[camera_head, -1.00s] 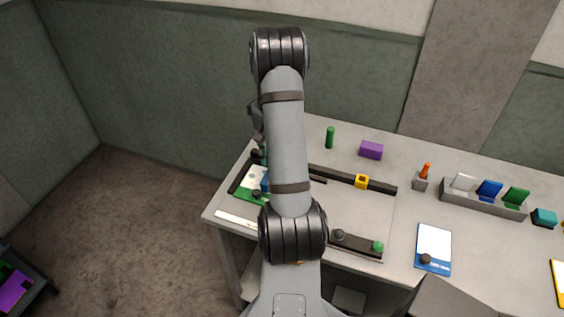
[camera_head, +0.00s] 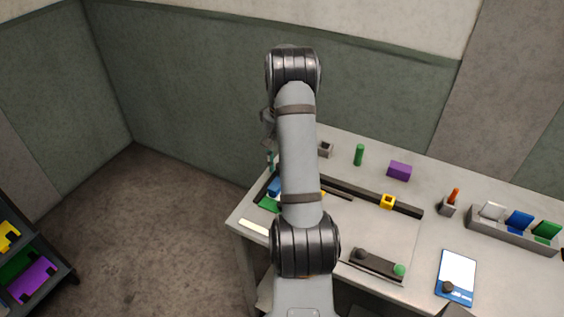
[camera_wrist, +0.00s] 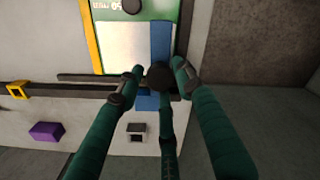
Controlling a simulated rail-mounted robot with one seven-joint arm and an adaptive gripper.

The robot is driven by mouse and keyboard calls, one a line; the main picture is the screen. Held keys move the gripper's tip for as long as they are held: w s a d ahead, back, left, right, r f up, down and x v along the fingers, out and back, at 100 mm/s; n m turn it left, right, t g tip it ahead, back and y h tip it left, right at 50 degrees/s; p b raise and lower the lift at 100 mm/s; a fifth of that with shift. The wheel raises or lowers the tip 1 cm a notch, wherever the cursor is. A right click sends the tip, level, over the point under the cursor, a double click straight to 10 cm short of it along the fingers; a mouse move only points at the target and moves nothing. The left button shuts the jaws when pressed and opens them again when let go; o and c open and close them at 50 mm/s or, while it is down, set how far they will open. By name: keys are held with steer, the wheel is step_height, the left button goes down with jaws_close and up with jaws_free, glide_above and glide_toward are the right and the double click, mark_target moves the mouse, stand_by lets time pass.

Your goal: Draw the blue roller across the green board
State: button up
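The green board (camera_wrist: 127,11) lies at the top of the wrist view, with a pale sheet (camera_wrist: 122,45) on it and a yellow strip along its left side. The blue roller (camera_wrist: 161,42) lies at the board's right side in that view, with a round black knob. My gripper (camera_wrist: 158,70) has its dark green fingers closed around this knob. In the head view, a bit of the green board (camera_head: 267,204) and the blue roller (camera_head: 275,187) show at the table's left end; my arm hides the rest and most of my gripper.
A dark rail (camera_head: 350,184) with a yellow ring (camera_head: 388,202) runs behind the board. A green cylinder (camera_head: 359,154), purple block (camera_head: 399,171) and small grey cup (camera_head: 326,149) stand behind it. A black bar with a green knob (camera_head: 399,270) lies at the front.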

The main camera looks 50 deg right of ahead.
steer(key=shift+o, duration=1.2)
steer(key=shift+r, duration=0.2)
step_height(320, 180, up, 12)
steer(key=shift+f, duration=0.15)
step_height(320, 180, down, 12)
steer(key=shift+r, duration=0.2)
steer(key=shift+s+f, duration=0.1)
steer(key=shift+f, duration=0.25)
steer(key=shift+s+d+r, duration=0.15)
steer(key=shift+s+d, duration=0.05)
steer(key=shift+s, duration=0.4)
